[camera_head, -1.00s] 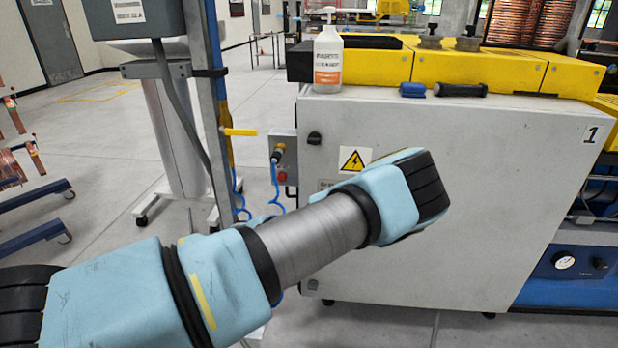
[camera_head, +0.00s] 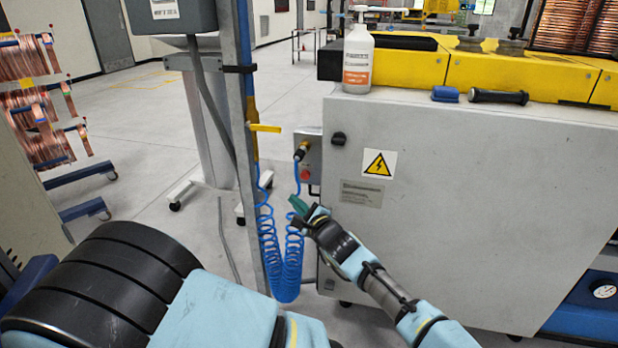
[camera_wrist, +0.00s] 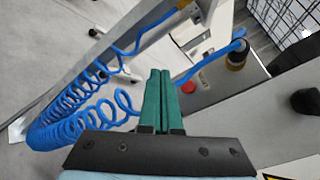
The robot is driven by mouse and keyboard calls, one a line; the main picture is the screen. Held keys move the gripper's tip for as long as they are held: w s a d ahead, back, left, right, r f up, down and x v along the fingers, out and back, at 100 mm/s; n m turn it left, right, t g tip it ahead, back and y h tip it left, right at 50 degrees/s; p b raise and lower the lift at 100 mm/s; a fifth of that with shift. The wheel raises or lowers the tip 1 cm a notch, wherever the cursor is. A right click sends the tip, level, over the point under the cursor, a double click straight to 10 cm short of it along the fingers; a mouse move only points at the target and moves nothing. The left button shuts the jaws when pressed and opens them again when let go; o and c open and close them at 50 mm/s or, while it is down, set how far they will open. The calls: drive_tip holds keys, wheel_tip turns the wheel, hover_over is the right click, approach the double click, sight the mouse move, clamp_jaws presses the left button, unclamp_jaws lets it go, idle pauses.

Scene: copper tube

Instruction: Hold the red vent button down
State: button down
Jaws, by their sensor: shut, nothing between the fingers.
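The red vent button (camera_head: 305,174) sits on a small grey metal box (camera_head: 308,152) at the left side of the big grey cabinet. The fingers (camera_wrist: 160,74) lie side by side in the wrist view. I cannot tell how far they are from the button; no contact shows.
A coiled blue hose (camera_head: 284,265) hangs beside my gripper from a brass fitting (camera_head: 301,150). A blue-grey post with a yellow lever (camera_head: 265,128) stands left of the box. The cabinet (camera_head: 450,200) carries a black knob (camera_head: 338,139) and a warning sign.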

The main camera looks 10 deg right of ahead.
drive_tip(key=shift+w, duration=0.1)
drive_tip(key=b, duration=0.2)
approach(301, 177)
drive_tip(key=shift+w+a+f, duration=0.1)
drive_tip(key=shift+w+a, duration=0.35)
drive_tip(key=shift+w, duration=0.3)
drive_tip(key=shift+w+a+f, duration=0.1)
drive_tip(key=shift+w+a, duration=0.4)
drive_tip(key=shift+w, duration=0.25)
drive_tip(key=shift+w+a, duration=0.45)
drive_tip(key=shift+w, duration=0.3)
drive_tip(key=shift+w, duration=0.15)
drive_tip(key=shift+w+d, duration=0.2)
drive_tip(key=shift+w+d+b, duration=0.3)
drive_tip(key=shift+w+b, duration=0.1)
drive_tip(key=shift+w, duration=0.05)
idle(2.5)
idle(1.5)
drive_tip(key=shift+s+a+p, duration=0.3)
drive_tip(key=shift+s+a, duration=0.2)
drive_tip(key=shift+s, duration=0.3)
